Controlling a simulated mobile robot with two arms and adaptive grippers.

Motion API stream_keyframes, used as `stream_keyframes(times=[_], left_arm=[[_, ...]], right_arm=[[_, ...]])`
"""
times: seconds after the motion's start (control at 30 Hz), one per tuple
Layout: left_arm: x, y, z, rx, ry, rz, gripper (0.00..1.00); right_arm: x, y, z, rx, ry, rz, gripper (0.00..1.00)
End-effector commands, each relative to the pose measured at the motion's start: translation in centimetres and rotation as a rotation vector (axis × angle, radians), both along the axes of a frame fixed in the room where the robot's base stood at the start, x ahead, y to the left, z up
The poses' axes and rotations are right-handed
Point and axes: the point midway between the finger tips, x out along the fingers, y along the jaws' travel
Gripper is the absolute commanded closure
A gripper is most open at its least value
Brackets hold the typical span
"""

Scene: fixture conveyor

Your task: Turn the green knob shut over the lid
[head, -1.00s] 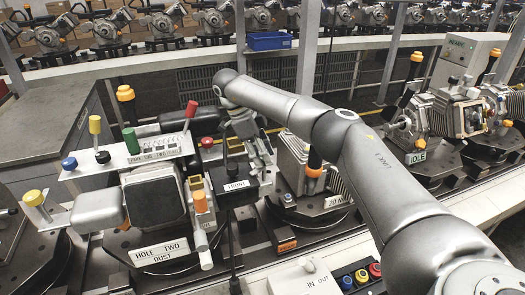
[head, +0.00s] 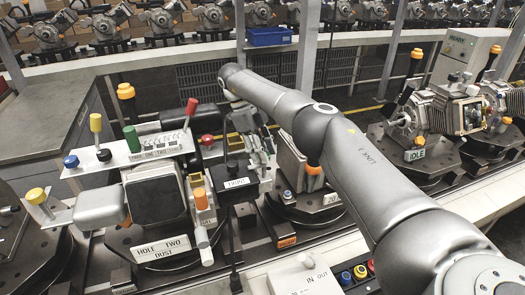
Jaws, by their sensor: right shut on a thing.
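The green knob (head: 131,138) stands upright at the back left of the fixture, beside a white labelled plate. A dark square cover (head: 155,193), which may be the lid, sits on the fixture's front; I cannot tell for certain. My right gripper (head: 236,150) is at the right side of the fixture, well apart from the green knob. It is shut on a part there, but its fingertips and that part are too small and crowded to make out. My left gripper is not in view.
A red-tipped lever (head: 191,107), a yellow knob (head: 95,122), a blue knob (head: 71,162) and an orange handle (head: 201,199) crowd the fixture. A white IN/OUT box (head: 303,277) stands in front. More machines stand to the right.

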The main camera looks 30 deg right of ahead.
Motion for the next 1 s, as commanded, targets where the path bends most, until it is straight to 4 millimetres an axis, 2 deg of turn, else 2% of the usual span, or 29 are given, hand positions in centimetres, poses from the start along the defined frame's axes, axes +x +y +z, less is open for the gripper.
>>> stream_keyframes(times=[0.17, 0.2, 0.33, 0.73, 0.87, 1.0], left_arm=[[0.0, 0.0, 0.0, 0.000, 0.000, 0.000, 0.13], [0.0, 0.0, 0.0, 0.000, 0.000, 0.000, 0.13], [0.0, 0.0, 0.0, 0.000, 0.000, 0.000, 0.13], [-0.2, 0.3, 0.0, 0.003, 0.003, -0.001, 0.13], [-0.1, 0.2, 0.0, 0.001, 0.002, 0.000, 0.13], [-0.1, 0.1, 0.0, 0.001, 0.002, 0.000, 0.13]], right_arm=[[0.1, -0.1, 0.2, -0.002, -0.006, -0.001, 0.91], [0.1, -0.1, 0.2, -0.002, -0.006, -0.001, 0.62], [0.1, 0.0, 0.1, -0.002, -0.004, -0.001, 0.46], [0.1, 0.0, 0.6, -0.001, -0.003, 0.000, 0.46], [0.1, 0.0, 2.5, -0.001, -0.005, -0.001, 0.46], [0.2, 0.0, 5.7, -0.002, -0.007, 0.000, 0.46]])
